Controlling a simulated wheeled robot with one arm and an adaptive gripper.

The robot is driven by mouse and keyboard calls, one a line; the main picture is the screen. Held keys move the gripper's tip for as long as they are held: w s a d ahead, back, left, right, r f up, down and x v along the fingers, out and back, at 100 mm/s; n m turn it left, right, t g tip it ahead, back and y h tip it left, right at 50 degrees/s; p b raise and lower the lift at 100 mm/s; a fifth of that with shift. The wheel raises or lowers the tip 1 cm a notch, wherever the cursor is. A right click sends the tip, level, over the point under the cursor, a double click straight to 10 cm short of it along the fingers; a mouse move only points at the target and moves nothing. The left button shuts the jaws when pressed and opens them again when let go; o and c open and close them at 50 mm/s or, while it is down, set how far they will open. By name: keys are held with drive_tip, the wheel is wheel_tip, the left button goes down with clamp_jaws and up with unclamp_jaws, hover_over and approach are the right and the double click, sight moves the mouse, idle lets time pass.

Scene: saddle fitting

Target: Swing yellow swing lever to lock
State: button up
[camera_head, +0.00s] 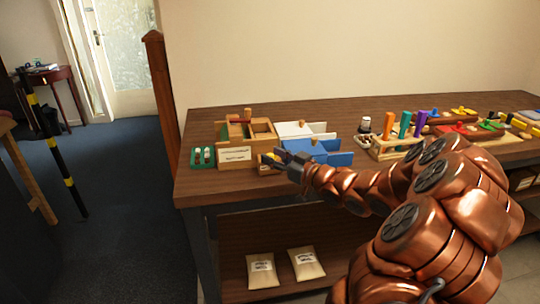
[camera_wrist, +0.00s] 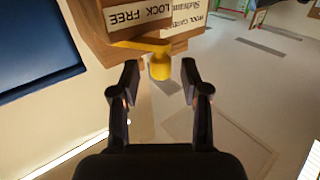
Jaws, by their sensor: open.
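The yellow swing lever (camera_wrist: 140,45) is on the front of a wooden block (camera_wrist: 95,22) in the wrist view. Its bar lies beside a label (camera_wrist: 140,17) reading "LOCK FREE", and its round knob (camera_wrist: 160,66) sticks out. I cannot tell which word the lever points to. My gripper (camera_wrist: 160,80) is open, with one dark finger on each side of the knob and visible gaps between. In the head view my gripper (camera_head: 283,159) is at the table's front edge, at a small yellow part (camera_head: 267,158), and partly hides the block.
A wooden box (camera_head: 236,156) with a label stands left of my gripper, with a green tray (camera_head: 202,158) farther left. A blue box (camera_head: 325,151) is close on the right. A wooden rack (camera_head: 385,151) with coloured handles stands farther right. The floor left of the table is mostly clear.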

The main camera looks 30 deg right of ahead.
drive_tip(key=shift+x, duration=0.8)
clamp_jaws()
